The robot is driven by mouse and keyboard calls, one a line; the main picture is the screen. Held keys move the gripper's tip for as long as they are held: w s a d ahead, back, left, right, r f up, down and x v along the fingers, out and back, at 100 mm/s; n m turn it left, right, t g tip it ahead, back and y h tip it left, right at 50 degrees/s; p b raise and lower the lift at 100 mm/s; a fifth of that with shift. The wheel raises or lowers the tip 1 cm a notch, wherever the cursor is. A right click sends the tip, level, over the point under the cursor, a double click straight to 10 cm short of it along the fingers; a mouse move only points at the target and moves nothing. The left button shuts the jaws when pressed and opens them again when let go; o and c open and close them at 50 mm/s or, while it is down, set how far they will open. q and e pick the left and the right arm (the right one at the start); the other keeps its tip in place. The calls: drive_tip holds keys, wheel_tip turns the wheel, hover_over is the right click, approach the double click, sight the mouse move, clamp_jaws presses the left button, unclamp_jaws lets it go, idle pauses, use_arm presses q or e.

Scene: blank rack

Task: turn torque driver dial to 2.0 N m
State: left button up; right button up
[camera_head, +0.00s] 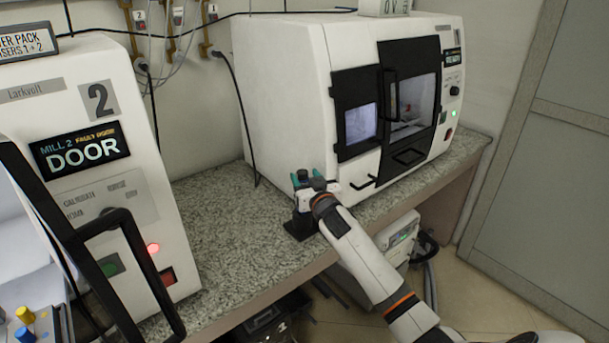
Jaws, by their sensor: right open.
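My right gripper (307,180) reaches in from the lower right and is at the front edge of the granite-look counter. Its two teal fingertips are open, one on each side of a small dark top (302,175). This top appears to belong to the torque driver, which stands upright in a black holder (301,228) on the counter. I cannot tell whether the fingers touch it. The dial's scale and setting are too small to read, and my gripper hides part of the driver. My left gripper is out of view.
A white mill (262,110) with dark doors stands just behind and right of my right gripper. Another mill (90,190), marked 2 and showing "DOOR", stands at left with a black handle (135,250). The counter (220,210) between them is clear. Cables hang along the wall.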

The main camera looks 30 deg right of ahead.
drive_tip(key=shift+x, duration=0.75)
drive_tip(key=shift+c, duration=0.2)
drive_tip(key=c, duration=0.9)
drive_tip(key=shift+a+m+h+b, duration=0.15)
drive_tip(key=shift+m+h+b, duration=0.15)
drive_tip(key=shift+h+b, duration=0.25)
drive_tip(key=shift+c, duration=0.2)
drive_tip(key=m+g+h+b, duration=0.1)
drive_tip(key=h+b, duration=0.1)
drive_tip(key=b, duration=0.1)
drive_tip(key=m+g+h+b, duration=0.1)
drive_tip(key=m+h+b, duration=0.1)
drive_tip(key=b, duration=0.1)
drive_tip(key=shift+w+a+f+m+g+h+b, duration=0.15)
drive_tip(key=shift+m+g+h+b, duration=0.15)
drive_tip(key=shift+h+b, duration=0.35)
drive_tip(key=shift+b, duration=0.1)
